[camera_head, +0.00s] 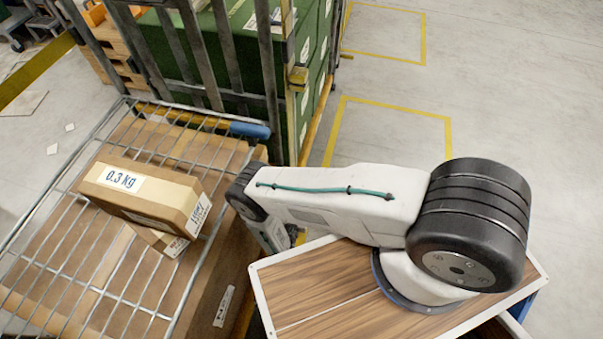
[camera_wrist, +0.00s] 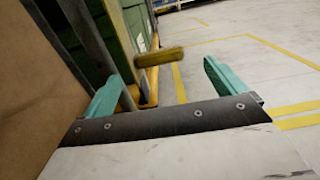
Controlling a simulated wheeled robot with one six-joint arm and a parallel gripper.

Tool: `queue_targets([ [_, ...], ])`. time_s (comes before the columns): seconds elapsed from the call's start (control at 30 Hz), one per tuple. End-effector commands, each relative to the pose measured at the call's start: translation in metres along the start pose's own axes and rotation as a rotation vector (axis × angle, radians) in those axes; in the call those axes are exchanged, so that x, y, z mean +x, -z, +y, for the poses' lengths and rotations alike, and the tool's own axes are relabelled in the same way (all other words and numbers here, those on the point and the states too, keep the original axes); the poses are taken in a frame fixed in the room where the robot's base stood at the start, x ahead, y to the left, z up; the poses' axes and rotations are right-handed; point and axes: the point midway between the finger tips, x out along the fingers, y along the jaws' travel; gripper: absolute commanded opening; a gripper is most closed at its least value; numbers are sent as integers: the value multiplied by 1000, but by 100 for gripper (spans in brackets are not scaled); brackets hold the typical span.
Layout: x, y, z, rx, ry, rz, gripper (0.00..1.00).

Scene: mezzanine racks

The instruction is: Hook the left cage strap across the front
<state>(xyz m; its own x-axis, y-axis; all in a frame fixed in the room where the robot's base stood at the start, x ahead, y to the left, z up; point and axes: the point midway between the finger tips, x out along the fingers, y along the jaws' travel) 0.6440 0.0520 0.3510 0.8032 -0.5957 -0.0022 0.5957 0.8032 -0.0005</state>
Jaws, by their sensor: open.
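A wire cage (camera_head: 38,205) with cardboard boxes stands at the left in the head view. A blue handle-like piece (camera_head: 250,130) is at its far right corner. Behind it stands a barred cage (camera_head: 268,75) with green contents. A yellow fitting (camera_head: 298,78) sits on that cage's right post. In the wrist view, a yellow bar (camera_wrist: 160,56) juts out ahead, beyond and between the fingertips. My gripper (camera_wrist: 163,72) is open, with its teal fingers apart and nothing between them. The head view mostly hides it behind my arm. I cannot clearly make out a strap.
A carton marked 0.3 kg (camera_head: 140,192) lies on the wire top, over another box. A brown cardboard side (camera_wrist: 35,85) is close on the left in the wrist view. Yellow floor markings (camera_head: 395,108) lie on open floor at the right.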

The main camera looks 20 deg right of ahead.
Motion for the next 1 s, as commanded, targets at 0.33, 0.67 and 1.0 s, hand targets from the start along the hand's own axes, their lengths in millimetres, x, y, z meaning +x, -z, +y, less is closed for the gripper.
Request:
queue_targets([
  [0.33, 49, 1, 6, 2, -8, -2, 96],
  [0.67, 102, 1, 6, 1, -8, -2, 96],
  [1.0, 113, 0, 6, 0, -10, -2, 96],
])
